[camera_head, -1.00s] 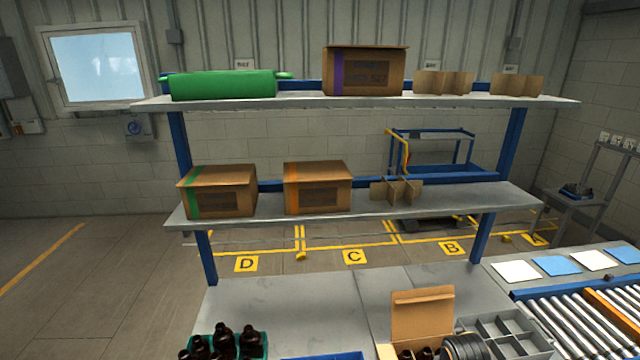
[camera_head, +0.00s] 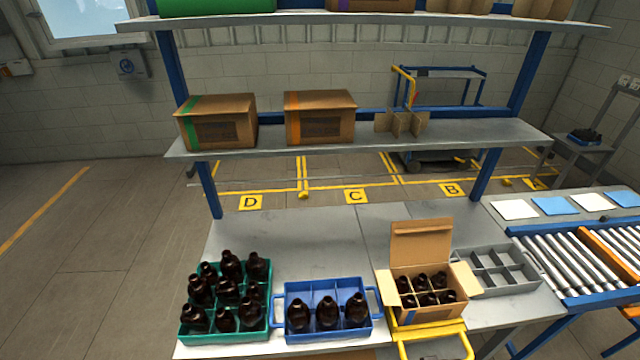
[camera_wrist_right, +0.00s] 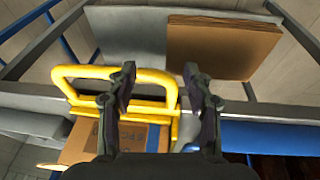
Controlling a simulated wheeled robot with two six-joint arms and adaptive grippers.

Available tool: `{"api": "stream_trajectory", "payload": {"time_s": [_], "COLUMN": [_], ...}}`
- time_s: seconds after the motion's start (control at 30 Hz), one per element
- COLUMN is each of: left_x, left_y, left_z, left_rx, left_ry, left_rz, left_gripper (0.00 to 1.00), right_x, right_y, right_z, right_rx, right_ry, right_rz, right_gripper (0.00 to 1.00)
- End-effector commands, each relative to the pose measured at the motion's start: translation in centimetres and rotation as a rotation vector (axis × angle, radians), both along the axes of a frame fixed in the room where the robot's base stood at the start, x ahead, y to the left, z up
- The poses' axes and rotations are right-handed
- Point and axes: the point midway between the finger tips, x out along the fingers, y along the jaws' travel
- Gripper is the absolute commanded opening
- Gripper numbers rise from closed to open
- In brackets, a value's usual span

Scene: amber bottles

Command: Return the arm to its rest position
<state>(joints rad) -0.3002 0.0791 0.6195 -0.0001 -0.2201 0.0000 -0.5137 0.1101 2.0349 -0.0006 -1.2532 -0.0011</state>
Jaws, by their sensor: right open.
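In the right wrist view my right gripper (camera_wrist_right: 160,72) is open, with nothing held between its two dark fingers. A yellow handle (camera_wrist_right: 78,75) shows in front of and below the fingers; I cannot tell how far apart they are. Part of a cardboard box (camera_wrist_right: 80,142) shows behind the handle. In the head view neither gripper is visible. An open carton (camera_head: 422,248) with dividers holds several dark amber bottles (camera_head: 438,280) on the bench, behind a yellow frame (camera_head: 432,332). My left arm is not seen.
A green crate (camera_head: 226,338) with several bottles and a blue tray (camera_head: 290,288) with three bottles stand left of the carton. A grey divided tray (camera_head: 500,282) and a roller conveyor (camera_head: 570,265) lie to the right. A shelf (camera_head: 300,142) with boxes rises behind.

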Motion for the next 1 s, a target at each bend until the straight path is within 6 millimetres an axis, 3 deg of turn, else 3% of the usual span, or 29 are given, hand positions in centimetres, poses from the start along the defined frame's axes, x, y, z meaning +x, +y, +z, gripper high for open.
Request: {"api": "stream_trajectory", "payload": {"time_s": [0.03, 0.17, 0.27, 0.3, 0.4, 0.5, 0.6, 0.7, 1.0], "left_x": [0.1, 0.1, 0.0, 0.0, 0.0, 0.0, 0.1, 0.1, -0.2], "left_y": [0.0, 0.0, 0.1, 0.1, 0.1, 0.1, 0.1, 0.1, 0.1], "left_z": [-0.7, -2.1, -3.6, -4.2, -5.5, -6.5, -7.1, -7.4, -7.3], "left_rx": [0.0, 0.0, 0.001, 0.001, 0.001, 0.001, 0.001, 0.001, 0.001], "left_ry": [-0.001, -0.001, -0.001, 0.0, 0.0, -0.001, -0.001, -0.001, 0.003], "left_rz": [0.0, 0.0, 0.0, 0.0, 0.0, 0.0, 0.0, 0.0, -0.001], "left_gripper": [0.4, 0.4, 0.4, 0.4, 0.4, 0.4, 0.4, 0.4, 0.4], "right_x": [-0.3, -1.7, -4.5, -6.2, -10.9, -15.7, -19.4, -21.5, -22.4], "right_y": [-0.2, -0.8, -1.5, -1.7, -2.2, -2.4, -2.5, -2.5, -2.5], "right_z": [-2.7, -10.3, -18.3, -21.6, -28.5, -33.1, -35.6, -36.6, -36.8], "right_rx": [0.001, 0.002, 0.004, 0.005, 0.008, 0.01, 0.012, 0.014, 0.014], "right_ry": [0.014, 0.042, 0.073, 0.086, 0.116, 0.14, 0.155, 0.162, 0.165], "right_rz": [-0.003, -0.012, -0.02, -0.024, -0.032, -0.039, -0.044, -0.046, -0.046], "right_gripper": [0.51, 0.51, 0.51, 0.51, 0.51, 0.51, 0.51, 0.51, 0.51]}}
